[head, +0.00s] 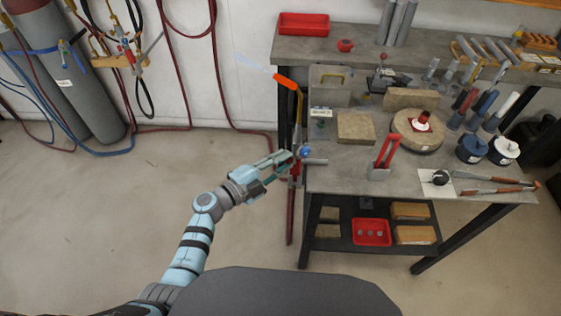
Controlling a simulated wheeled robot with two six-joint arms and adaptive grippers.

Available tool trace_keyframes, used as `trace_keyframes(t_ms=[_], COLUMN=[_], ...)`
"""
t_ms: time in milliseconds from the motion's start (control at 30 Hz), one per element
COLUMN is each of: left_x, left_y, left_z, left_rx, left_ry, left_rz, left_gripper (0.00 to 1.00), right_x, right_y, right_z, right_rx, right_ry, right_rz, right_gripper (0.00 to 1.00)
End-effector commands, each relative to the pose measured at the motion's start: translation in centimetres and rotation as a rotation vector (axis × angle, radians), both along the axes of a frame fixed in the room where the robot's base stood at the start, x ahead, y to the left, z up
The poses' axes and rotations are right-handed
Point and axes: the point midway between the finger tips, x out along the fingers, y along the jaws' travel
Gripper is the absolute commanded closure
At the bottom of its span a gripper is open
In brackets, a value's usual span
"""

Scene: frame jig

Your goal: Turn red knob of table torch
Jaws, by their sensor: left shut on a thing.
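The table torch (285,81) is at the left edge of the workbench in the head view. Its orange-red head points up and left, with a pale bluish streak like a flame (253,64) at its tip. A blue knob (306,152) sits low on the torch's valve end, beside the bench edge. My left gripper (287,158) is shut at the valve, just left of the blue knob, on what appears to be the red knob (296,167). The fingers hide most of that knob, so its turn angle cannot be told. My right gripper is out of view.
The workbench (330,180) carries a red tong-like stand (384,155), bricks, a round block (417,130), blue and white pots and long pliers (497,188). Gas cylinders (65,85) and hoses stand at the left wall. The floor left of my arm is clear.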

Motion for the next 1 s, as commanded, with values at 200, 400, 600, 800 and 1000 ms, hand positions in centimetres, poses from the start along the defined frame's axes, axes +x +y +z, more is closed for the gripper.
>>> trace_keyframes(t_ms=[200,400,600,800,1000], left_x=[0.0,0.0,0.0,-0.6,-4.2], left_y=[0.0,0.0,0.0,0.8,4.3], left_z=[0.0,0.0,0.0,0.0,0.1], left_rx=[0.0,-0.001,-0.001,0.001,0.005], left_ry=[0.0,0.001,0.001,0.001,0.002], left_rz=[0.0,0.0,0.0,0.002,0.0], left_gripper=[1.0,0.58,0.58,0.58,0.58], right_x=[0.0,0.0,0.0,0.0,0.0], right_y=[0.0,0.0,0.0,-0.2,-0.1], right_z=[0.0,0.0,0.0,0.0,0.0], right_rx=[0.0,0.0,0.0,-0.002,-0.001], right_ry=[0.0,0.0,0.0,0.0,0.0], right_rz=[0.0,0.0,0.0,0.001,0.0], right_gripper=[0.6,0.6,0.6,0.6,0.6])
